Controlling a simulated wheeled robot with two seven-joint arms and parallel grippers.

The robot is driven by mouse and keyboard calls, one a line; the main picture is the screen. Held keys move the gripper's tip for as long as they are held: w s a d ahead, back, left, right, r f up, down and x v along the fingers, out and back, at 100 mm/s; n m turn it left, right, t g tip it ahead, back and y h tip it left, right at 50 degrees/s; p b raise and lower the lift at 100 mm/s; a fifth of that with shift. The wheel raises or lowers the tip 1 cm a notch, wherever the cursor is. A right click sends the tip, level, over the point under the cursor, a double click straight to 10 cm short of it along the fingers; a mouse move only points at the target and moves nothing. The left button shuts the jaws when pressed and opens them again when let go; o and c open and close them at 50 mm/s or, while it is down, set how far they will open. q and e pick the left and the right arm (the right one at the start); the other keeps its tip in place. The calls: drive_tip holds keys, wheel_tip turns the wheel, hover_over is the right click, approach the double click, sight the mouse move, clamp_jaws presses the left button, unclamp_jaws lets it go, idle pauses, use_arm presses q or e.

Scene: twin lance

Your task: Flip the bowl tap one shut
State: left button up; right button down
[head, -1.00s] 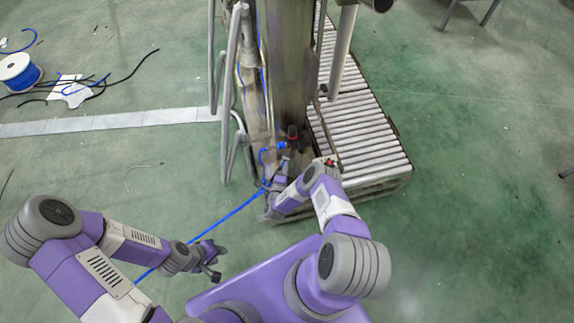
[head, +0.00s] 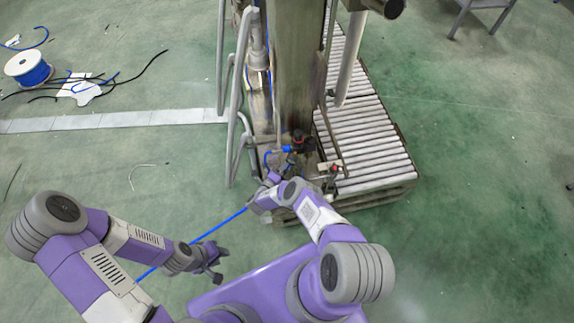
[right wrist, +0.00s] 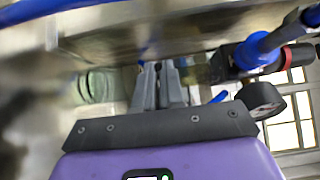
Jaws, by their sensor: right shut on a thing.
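The air unit (head: 298,143), with a dark body and blue hose, stands at the foot of the metal column. In the right wrist view its blue hose fitting (right wrist: 258,50) and round gauge (right wrist: 262,98) are at the right. My right gripper (head: 272,180) is beside the unit, low and to its left. In the right wrist view its fingers (right wrist: 160,75) are close together, shut on a small part that looks like bowl tap one, mostly hidden between the tips. The tap's position is not clear. My left gripper (head: 222,264) is open and empty above the floor.
A roller conveyor (head: 365,130) lies right of the column. A small fitting with a red part (head: 330,170) is on its near corner. A grey tube frame (head: 238,90) stands at the left. A blue hose (head: 222,225) crosses the floor. A cable spool (head: 27,68) is far left.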

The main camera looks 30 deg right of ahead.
drive_tip(key=c, duration=1.5)
unclamp_jaws()
drive_tip(key=shift+w, duration=0.1)
drive_tip(key=shift+a, duration=0.1)
drive_tip(key=shift+v, duration=3.75)
